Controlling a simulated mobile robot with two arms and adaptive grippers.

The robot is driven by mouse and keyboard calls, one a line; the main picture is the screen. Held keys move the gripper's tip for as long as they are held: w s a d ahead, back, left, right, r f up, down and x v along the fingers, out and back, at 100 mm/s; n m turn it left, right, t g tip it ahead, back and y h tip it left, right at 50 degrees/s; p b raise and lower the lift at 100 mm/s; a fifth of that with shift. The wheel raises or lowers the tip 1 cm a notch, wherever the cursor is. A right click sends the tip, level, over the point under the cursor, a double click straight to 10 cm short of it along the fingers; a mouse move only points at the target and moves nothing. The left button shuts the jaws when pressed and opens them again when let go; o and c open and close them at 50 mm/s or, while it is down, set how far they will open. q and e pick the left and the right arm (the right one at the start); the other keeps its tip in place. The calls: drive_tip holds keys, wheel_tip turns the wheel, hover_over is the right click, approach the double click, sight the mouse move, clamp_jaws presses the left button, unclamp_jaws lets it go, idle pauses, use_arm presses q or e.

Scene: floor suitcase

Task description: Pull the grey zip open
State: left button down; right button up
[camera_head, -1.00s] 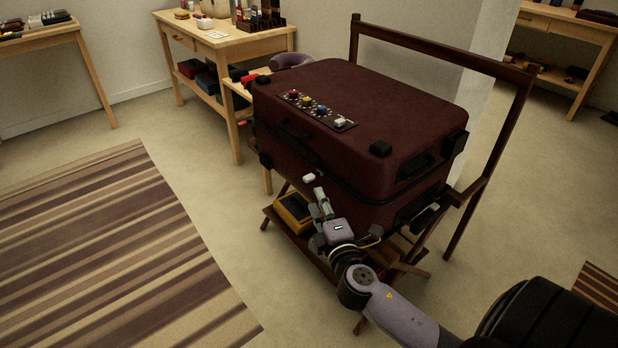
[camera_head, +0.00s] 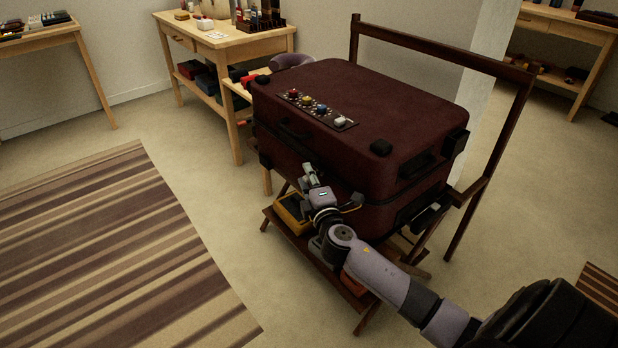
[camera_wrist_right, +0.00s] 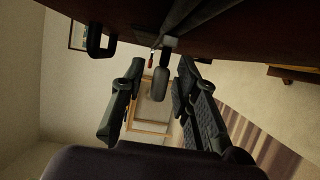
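The dark red suitcase (camera_head: 350,95) lies closed on a wooden stand. A dark seam runs round its side. In the right wrist view, a grey zip pull (camera_wrist_right: 160,83) hangs below the suitcase edge (camera_wrist_right: 230,32), between the two fingers of my right gripper (camera_wrist_right: 157,80). The fingers are open, with a gap on each side of the pull. In the head view my right gripper (camera_head: 309,174) is at the suitcase's near side and hides the pull there. My left gripper is not in view.
A yellow-and-black box (camera_head: 292,212) sits on the stand's lower shelf (camera_head: 325,270), close under my right gripper. The stand's tall wooden frame (camera_head: 440,52) rises behind the suitcase. A wooden workbench (camera_head: 222,38) stands behind at left. Floor and a striped rug (camera_head: 105,240) lie clear at left.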

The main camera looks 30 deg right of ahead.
clamp_jaws()
idle(0.6)
